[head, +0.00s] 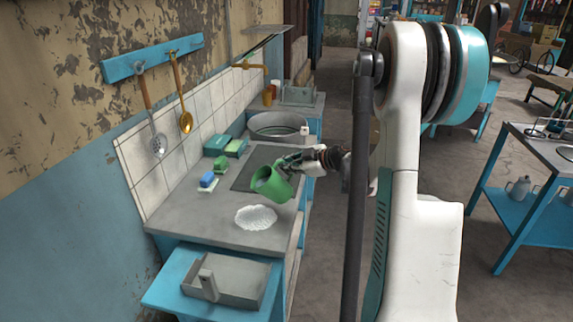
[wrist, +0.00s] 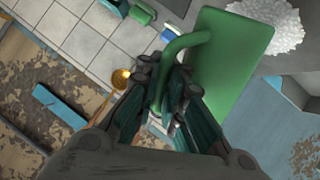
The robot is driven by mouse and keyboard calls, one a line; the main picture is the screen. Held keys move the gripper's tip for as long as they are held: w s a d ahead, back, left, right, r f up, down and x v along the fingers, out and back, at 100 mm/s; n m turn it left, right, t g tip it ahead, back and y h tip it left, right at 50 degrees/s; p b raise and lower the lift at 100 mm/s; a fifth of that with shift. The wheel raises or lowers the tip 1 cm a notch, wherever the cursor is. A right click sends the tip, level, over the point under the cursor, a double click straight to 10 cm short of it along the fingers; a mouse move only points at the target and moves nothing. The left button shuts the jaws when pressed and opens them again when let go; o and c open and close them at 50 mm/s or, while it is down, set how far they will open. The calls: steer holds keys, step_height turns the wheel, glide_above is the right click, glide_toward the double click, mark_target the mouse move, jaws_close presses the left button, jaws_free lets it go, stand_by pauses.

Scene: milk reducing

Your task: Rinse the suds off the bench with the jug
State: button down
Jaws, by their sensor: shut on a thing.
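The green jug (head: 272,184) is held in the air above the grey bench (head: 185,222), tilted with its mouth toward the lower left in the head view. My gripper (head: 290,163) is shut on the jug's handle, which shows between the fingers in the wrist view (wrist: 165,95). The white patch of suds (head: 256,217) lies on the bench near its front end, below and slightly left of the jug. The suds also show at the upper right of the wrist view (wrist: 265,25). No water is visible leaving the jug.
A blue sponge (head: 207,180), a green item (head: 221,164) and a teal box (head: 226,146) stand along the tiled wall. A round basin (head: 277,125) is at the far end. A metal tray (head: 226,278) sits on a lower blue stand in front. Ladles hang on the wall.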

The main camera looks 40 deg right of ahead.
mark_target(278, 163)
steer(key=shift+a+r+p, duration=0.15)
steer(key=shift+r+p, duration=0.15)
steer(key=shift+p, duration=0.05)
steer(key=shift+a+r+n+g+h+p, duration=0.15)
steer(key=shift+n+g+h+p, duration=0.2)
steer(key=shift+p, duration=0.2)
steer(key=shift+w+a+r+n+g+h+p, duration=0.2)
steer(key=shift+a+n+h+p, duration=0.1)
steer(key=shift+h+p, duration=0.2)
steer(key=shift+w+a+r+n+g+h+p, duration=0.15)
steer(key=shift+a+n+h+p, duration=0.15)
steer(key=shift+p, duration=0.3)
steer(key=shift+a+f+n+g+h, duration=0.15)
steer(key=shift+a+n+g+h, duration=0.2)
steer(key=shift+a+h, duration=0.25)
steer(key=shift+d, duration=0.15)
